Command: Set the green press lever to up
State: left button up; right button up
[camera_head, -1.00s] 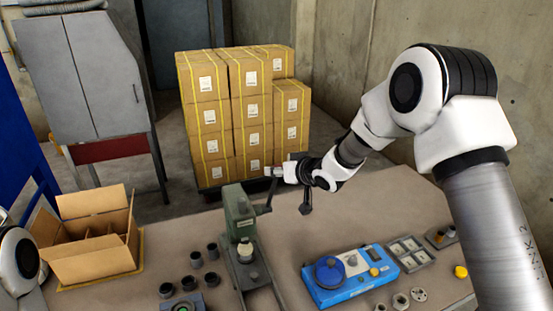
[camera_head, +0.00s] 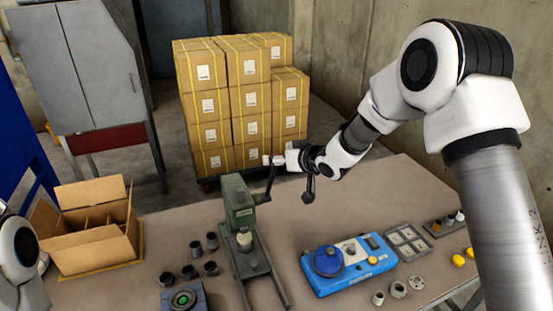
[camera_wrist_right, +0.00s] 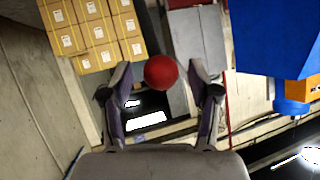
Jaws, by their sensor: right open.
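The green press (camera_head: 238,203) stands upright near the middle of the table. Its dark lever (camera_head: 269,183) rises from the press's right side, and its upper end meets my right gripper. My right gripper (camera_head: 273,160) is reached in from the right, at the lever's top. In the right wrist view, a red ball knob (camera_wrist_right: 161,72) lies between the two spread fingers of my right gripper (camera_wrist_right: 160,90), with gaps on both sides. The knob is hidden in the head view. Part of my left arm shows at the lower left edge; its gripper is out of view.
An open cardboard box (camera_head: 90,240) stands at the left of the table. Several dark cups (camera_head: 195,249) and a green-buttoned block (camera_head: 183,299) lie left of the press. A blue device (camera_head: 345,266) sits to the right. Stacked cartons (camera_head: 240,100) stand behind the table.

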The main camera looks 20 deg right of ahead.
jog(key=v, duration=1)
jog(key=shift+r, duration=0.15)
